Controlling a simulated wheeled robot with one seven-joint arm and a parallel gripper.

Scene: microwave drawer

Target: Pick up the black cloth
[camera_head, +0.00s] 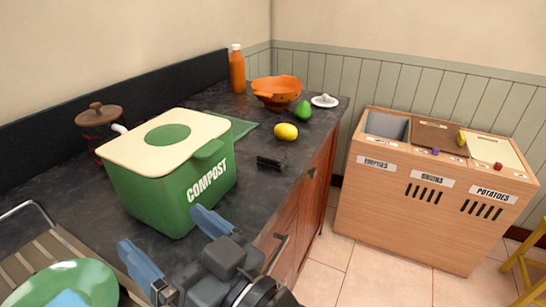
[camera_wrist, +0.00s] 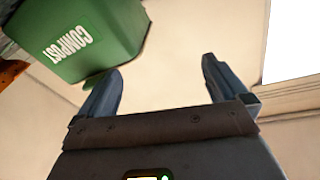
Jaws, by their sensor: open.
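A small black item (camera_head: 271,162) lies near the front edge of the dark countertop (camera_head: 228,98), to the right of the compost bin. It may be the black cloth, but it is too small to tell its material. My gripper (camera_head: 166,236) is open and empty, in front of the green compost bin (camera_head: 170,190) and nearer the camera than the black item. In the wrist view my gripper (camera_wrist: 162,70) shows its two blue fingers apart with nothing between them. The black item does not show there.
A lemon (camera_head: 286,131), a lime (camera_head: 303,111), an orange colander (camera_head: 277,91) and an orange bottle (camera_head: 237,70) stand farther back. A flat green cloth (camera_head: 243,127) lies behind the bin. A dish rack with a green plate (camera_head: 70,285) is front left; a wooden sorting cabinet (camera_head: 390,205) stands right.

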